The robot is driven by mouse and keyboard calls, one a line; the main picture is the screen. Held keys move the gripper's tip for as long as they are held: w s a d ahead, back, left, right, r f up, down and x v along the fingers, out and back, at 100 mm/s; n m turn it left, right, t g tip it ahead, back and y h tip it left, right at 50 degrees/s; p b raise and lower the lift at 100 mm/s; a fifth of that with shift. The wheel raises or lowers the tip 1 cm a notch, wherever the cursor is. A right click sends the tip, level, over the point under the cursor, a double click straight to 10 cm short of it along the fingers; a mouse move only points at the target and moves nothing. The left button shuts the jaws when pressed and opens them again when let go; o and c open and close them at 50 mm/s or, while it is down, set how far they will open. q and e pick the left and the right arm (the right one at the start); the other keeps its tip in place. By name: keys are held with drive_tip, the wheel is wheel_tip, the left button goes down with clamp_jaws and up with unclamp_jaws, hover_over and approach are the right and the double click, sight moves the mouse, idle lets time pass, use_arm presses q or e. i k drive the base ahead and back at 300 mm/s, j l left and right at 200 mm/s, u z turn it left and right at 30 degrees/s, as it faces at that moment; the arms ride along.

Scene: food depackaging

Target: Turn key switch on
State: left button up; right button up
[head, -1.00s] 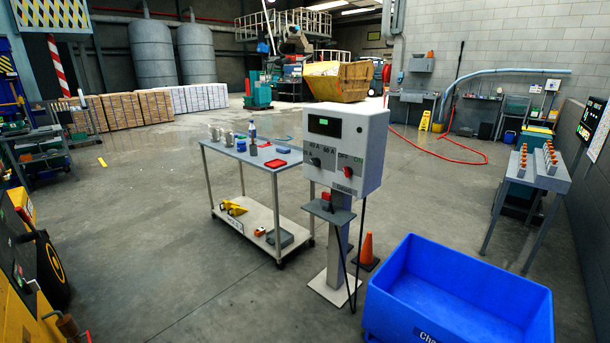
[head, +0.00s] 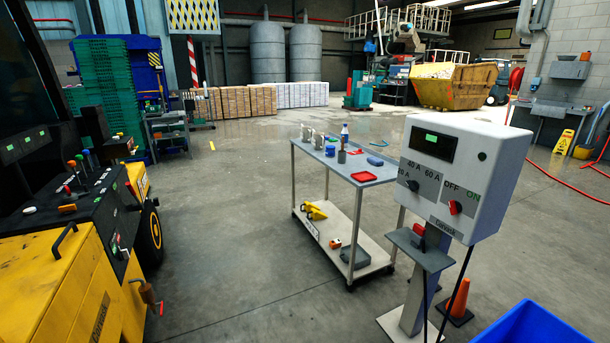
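A yellow machine (head: 60,290) stands at the left, with a dark control panel (head: 40,220) on top. The panel carries levers with coloured knobs (head: 85,160), an orange knob (head: 67,208) and small red and light-coloured controls (head: 117,243) at its right end. I cannot make out clearly which of these is a key switch. A grey charger box (head: 455,175) on a post stands at the right. It has a lit green display, a black dial (head: 412,185) and a red switch (head: 455,208) below the OFF and ON marks. Neither of my grippers is in view.
A two-level cart (head: 345,172) holding cups, a bottle and a red tray stands left of the charger. A blue bin (head: 530,330) and an orange cone (head: 459,300) are at the lower right. Floor between the yellow machine and the cart is clear.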

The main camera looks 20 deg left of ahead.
sight(67, 198)
drive_tip(key=i+j+u, duration=0.1)
drive_tip(key=i+u, duration=0.15)
drive_tip(key=u, duration=0.2)
drive_tip(key=i+u, duration=0.25)
drive_tip(key=u, duration=0.2)
drive_tip(key=i+l+u, duration=0.1)
drive_tip(key=i+u, duration=0.15)
drive_tip(key=u, duration=0.2)
drive_tip(key=i+l+u, duration=0.2)
drive_tip(key=u, duration=0.25)
drive_tip(key=i+l+u, duration=0.25)
drive_tip(key=u, duration=0.15)
drive_tip(key=i+l+u, duration=0.7)
drive_tip(key=l, duration=0.35)
drive_tip(key=i+l+z, duration=0.3)
drive_tip(key=l, duration=0.2)
